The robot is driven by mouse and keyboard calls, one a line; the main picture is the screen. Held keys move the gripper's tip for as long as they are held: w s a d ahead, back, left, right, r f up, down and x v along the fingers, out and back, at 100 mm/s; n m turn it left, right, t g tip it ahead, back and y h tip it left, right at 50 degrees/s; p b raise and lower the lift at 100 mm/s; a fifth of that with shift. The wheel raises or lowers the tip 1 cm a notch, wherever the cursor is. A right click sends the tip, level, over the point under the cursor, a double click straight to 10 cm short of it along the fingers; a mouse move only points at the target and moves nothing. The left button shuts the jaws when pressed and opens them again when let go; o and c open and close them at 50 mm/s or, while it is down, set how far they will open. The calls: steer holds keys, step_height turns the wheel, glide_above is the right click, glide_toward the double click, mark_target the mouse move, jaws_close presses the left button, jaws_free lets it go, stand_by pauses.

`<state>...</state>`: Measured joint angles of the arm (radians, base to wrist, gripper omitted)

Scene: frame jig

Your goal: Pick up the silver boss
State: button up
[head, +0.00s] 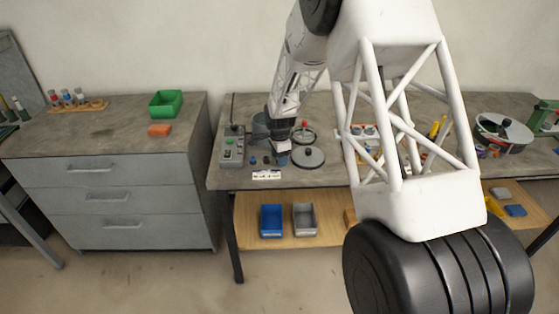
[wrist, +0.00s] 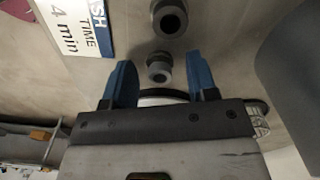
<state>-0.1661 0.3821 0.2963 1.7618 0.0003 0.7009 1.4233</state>
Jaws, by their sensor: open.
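In the wrist view my gripper (wrist: 160,62) is open, with its two blue fingers apart. Just beyond the fingertips, in line with the gap, is a small grey round piece (wrist: 158,67) with a dark hole. A larger grey round piece (wrist: 170,18) with a dark hole is farther up. I cannot tell for sure which is the silver boss. A white and black curved part shows low between the fingers and is partly hidden. In the head view my gripper (head: 283,153) is low over the bench, and the small pieces by it are too small to identify.
A printed card (wrist: 80,25) lies upper left in the wrist view, and a large grey curved body (wrist: 291,70) is at right. In the head view a round grey disc (head: 308,158) is right of my gripper and a control box (head: 232,150) left. Bins (head: 271,221) sit below.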

stand_by(0.3)
steer(key=c, duration=0.9)
steer(key=shift+r, duration=0.1)
steer(key=shift+c, duration=0.2)
steer(key=shift+r, duration=0.75)
step_height(320, 180, up, 2)
steer(key=s+d+r, duration=0.1)
steer(key=s+d, duration=0.1)
steer(key=s, duration=1.3)
steer(key=shift+s+d+r, duration=0.2)
steer(key=shift+s+d, duration=0.1)
steer(key=shift+s, duration=0.1)
